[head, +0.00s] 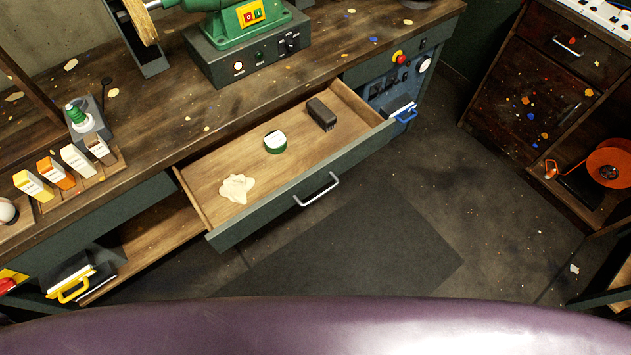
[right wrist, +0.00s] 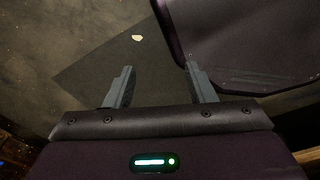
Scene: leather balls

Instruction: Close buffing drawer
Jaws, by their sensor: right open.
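The buffing drawer (head: 290,197) is pulled out from under the workbench in the head view. It has a green front and a silver bar handle (head: 317,190). Inside lie a cream cloth (head: 236,188), a small round green tin with a white top (head: 275,142) and a dark brush or block (head: 321,114). My right gripper (right wrist: 160,85) is open and empty in the right wrist view, above the floor and away from the drawer. My left gripper is in neither view.
A green buffing machine (head: 250,40) stands on the workbench (head: 200,110). A dark cabinet (head: 540,85) stands at the right. Bars of compound (head: 78,160) sit at the bench's left.

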